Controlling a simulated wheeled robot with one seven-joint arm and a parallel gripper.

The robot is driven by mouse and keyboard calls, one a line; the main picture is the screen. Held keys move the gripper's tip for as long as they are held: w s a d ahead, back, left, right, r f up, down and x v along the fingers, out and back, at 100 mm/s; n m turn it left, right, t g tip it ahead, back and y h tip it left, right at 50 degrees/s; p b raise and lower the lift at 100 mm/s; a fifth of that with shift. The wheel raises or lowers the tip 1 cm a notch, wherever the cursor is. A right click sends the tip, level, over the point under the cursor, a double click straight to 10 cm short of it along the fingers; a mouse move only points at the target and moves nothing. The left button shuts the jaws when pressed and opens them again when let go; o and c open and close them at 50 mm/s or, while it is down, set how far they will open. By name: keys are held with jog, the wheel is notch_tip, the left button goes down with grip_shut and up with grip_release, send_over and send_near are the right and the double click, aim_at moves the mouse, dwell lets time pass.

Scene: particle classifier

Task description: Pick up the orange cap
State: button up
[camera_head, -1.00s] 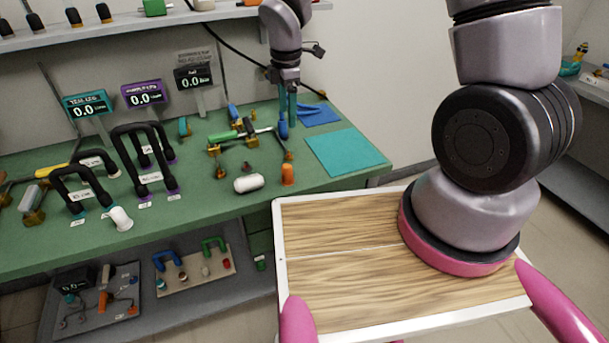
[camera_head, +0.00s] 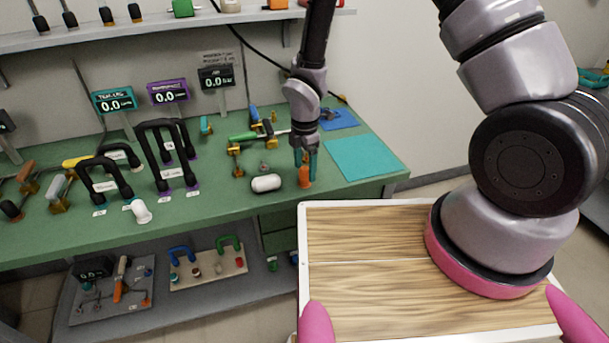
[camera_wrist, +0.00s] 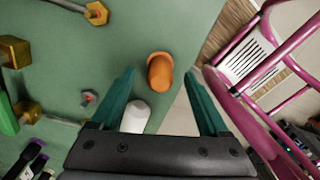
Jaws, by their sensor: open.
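The orange cap (camera_head: 304,177) stands on the green bench near its front edge. In the wrist view the orange cap (camera_wrist: 160,71) lies ahead of and between the fingertips. My gripper (camera_head: 305,160) is over the cap in the head view, with its teal fingers pointing down. The fingers are spread apart in the wrist view (camera_wrist: 158,72), with nothing held between them. I cannot tell whether the fingertips reach down around the cap's sides.
A white capsule-shaped piece (camera_head: 266,183) lies just left of the cap; in the wrist view it shows near the left finger (camera_wrist: 135,117). Brass-ended valve parts (camera_head: 236,150) stand behind it. A teal mat (camera_head: 362,158) lies flat to the right. Black hoses (camera_head: 104,180) stand at left.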

aim_at(305, 167)
notch_tip(305, 167, down, 2)
jog(key=shift+c, duration=0.3)
grip_shut()
jog(key=shift+r, duration=5.05)
